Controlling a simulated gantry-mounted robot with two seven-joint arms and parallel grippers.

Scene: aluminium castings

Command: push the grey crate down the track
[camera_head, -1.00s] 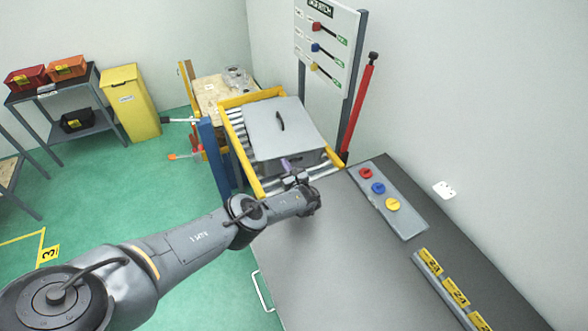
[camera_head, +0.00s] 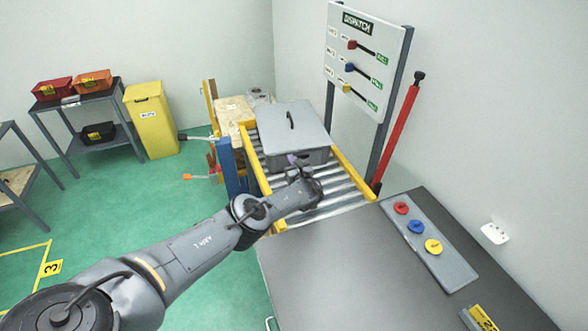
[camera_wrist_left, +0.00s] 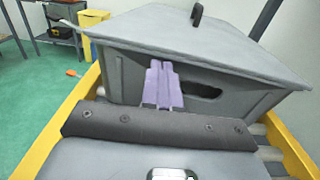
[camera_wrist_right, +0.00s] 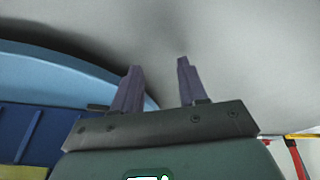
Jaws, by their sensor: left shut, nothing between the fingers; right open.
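The grey crate (camera_head: 283,157), with a grey lid and a dark lid handle, sits on the roller track (camera_head: 335,188) between yellow side rails. Its near wall, with a dark hand slot, fills the middle of the left wrist view (camera_wrist_left: 215,90). My left gripper (camera_head: 297,159) is shut and empty, its fingertips at the crate's near wall. In the left wrist view the purple fingers (camera_wrist_left: 161,84) stand together against or just before that wall, left of the slot. My right gripper (camera_wrist_right: 156,82) is open and empty, seen only in its own wrist view.
A dark table (camera_head: 360,250) with a panel of red, blue and yellow discs (camera_head: 428,240) lies in front. A dispatch board (camera_head: 365,62) and red post (camera_head: 402,130) stand right of the track. Bare rollers lie nearer than the crate.

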